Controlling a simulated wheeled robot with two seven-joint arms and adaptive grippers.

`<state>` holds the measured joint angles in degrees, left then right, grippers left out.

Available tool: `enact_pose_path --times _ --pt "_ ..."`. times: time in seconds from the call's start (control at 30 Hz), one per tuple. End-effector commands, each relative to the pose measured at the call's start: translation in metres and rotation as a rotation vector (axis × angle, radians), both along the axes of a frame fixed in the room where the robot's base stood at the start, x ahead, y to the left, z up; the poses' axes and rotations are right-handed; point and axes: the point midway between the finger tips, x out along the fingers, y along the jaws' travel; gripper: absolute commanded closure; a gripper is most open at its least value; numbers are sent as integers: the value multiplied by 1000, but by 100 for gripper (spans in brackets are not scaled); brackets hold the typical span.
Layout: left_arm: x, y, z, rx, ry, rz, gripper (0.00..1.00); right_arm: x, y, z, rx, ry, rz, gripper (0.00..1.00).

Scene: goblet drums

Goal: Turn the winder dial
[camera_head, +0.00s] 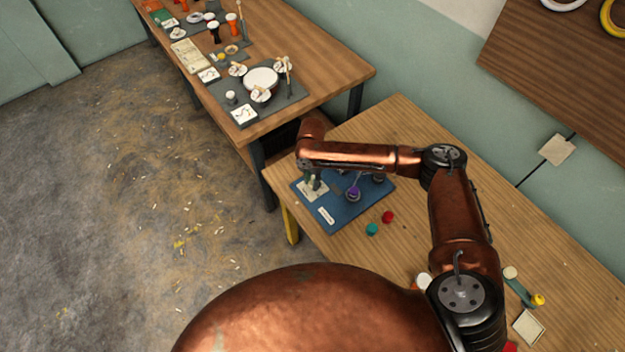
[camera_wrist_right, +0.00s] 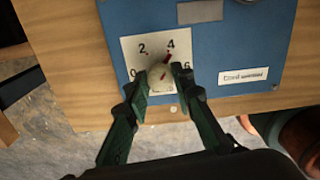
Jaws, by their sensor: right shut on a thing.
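The winder dial (camera_wrist_right: 160,79) is a cream knob with a red pointer mark on a white plate (camera_wrist_right: 132,50) with the numbers 0, 2, 4 and 6. The red mark points up and right, close to the 4. The plate sits on a blue board (camera_wrist_right: 235,50), which also shows in the head view (camera_head: 346,218). My right gripper (camera_wrist_right: 165,85) has its green fingers on both sides of the dial and is shut on it. In the head view my right gripper (camera_head: 315,183) is small over the plate, and the dial is mostly hidden. My left gripper is out of view.
A purple spool (camera_head: 353,194) stands on the board beside my gripper. A red ball (camera_head: 388,217) and a teal ball (camera_head: 372,229) lie in front on the wooden table (camera_head: 400,120). Another table with drum parts (camera_head: 262,78) stands at the back left.

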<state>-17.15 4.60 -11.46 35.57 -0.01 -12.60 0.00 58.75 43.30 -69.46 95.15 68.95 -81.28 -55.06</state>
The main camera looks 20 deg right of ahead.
Motion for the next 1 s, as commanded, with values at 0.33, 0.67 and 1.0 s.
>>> enact_pose_path --times 0.33,0.67,1.0 --pt "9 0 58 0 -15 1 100 -2 2 7 4 3 -281 100" --pt "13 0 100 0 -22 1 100 -2 2 5 3 3 -586 100" --pt "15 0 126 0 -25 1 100 -1 2 3 2 2 -814 100"
